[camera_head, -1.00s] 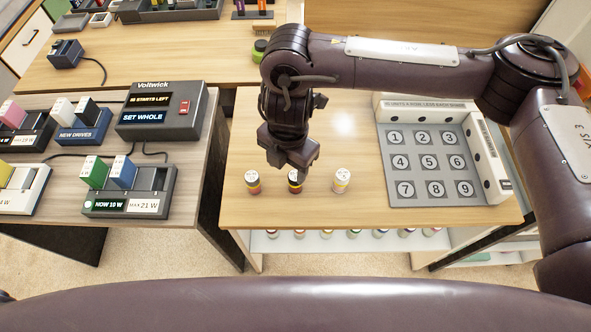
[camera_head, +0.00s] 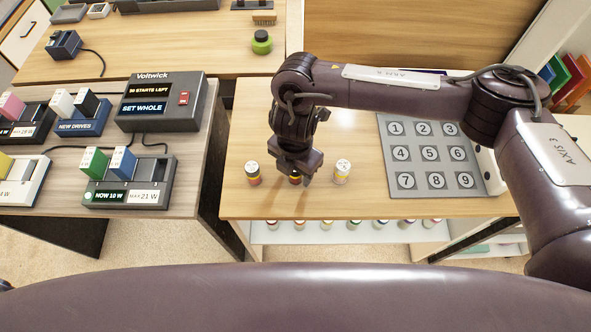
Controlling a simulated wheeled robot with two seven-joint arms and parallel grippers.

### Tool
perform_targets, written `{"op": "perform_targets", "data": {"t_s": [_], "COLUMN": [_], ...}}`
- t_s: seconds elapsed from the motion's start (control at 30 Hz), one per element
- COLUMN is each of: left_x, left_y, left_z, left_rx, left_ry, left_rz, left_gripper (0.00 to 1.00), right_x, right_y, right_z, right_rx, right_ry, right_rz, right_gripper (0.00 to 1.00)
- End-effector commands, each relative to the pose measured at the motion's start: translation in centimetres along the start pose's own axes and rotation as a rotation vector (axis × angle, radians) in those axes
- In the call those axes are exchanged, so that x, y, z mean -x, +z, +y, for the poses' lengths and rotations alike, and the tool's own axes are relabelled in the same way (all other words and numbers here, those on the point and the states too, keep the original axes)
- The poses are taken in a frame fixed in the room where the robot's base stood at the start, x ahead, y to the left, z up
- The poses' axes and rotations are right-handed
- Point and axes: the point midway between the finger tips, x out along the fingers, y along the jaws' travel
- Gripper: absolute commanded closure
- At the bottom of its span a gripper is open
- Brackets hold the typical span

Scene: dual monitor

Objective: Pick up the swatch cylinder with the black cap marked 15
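Three small swatch cylinders stand upright in a row near the front edge of the wooden table. The left cylinder (camera_head: 253,174) and the right cylinder (camera_head: 342,172) have pale caps, with marks too small to read. The middle cylinder (camera_head: 295,181) shows only a low strip of its reddish and yellow side; my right gripper hides its cap. My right gripper (camera_head: 299,177) points down over the middle cylinder, very close to it. I cannot tell whether its fingers are apart or touch the cylinder. My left gripper is out of view.
A grey board with numbered circles (camera_head: 408,169) lies to the right on the table. Several more cylinders stand on the white shelf (camera_head: 315,238) below. A left desk holds the Voltwick box (camera_head: 160,101) and drive docks.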

Motion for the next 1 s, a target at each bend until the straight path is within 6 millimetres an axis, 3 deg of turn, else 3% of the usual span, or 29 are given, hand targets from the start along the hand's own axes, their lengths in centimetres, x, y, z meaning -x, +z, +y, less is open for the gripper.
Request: {"op": "perform_targets", "data": {"t_s": [0.07, 0.3, 0.57, 0.77, 0.87, 1.0], "left_x": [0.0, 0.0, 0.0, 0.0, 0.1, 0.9], "left_y": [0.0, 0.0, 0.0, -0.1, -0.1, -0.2], "left_z": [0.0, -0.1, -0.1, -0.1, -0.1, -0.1], "left_rx": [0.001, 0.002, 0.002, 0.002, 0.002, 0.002], "left_ry": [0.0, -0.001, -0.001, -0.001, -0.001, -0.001], "left_rz": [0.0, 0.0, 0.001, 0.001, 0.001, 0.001], "left_gripper": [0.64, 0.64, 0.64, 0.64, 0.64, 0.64], "right_x": [0.0, 0.0, 0.1, 1.5, 3.1, 7.0], "right_y": [0.0, 0.0, 0.0, 0.0, 0.0, 0.2], "right_z": [0.0, 0.0, 0.0, 0.1, 0.1, 0.2], "right_rx": [0.0, 0.0, 0.0, 0.001, 0.002, 0.004], "right_ry": [0.0, 0.001, 0.001, 0.004, 0.004, 0.007], "right_rz": [0.0, 0.0, 0.0, 0.0, -0.002, -0.009], "right_gripper": [0.6, 0.92, 0.92, 0.92, 0.92, 0.92]}}
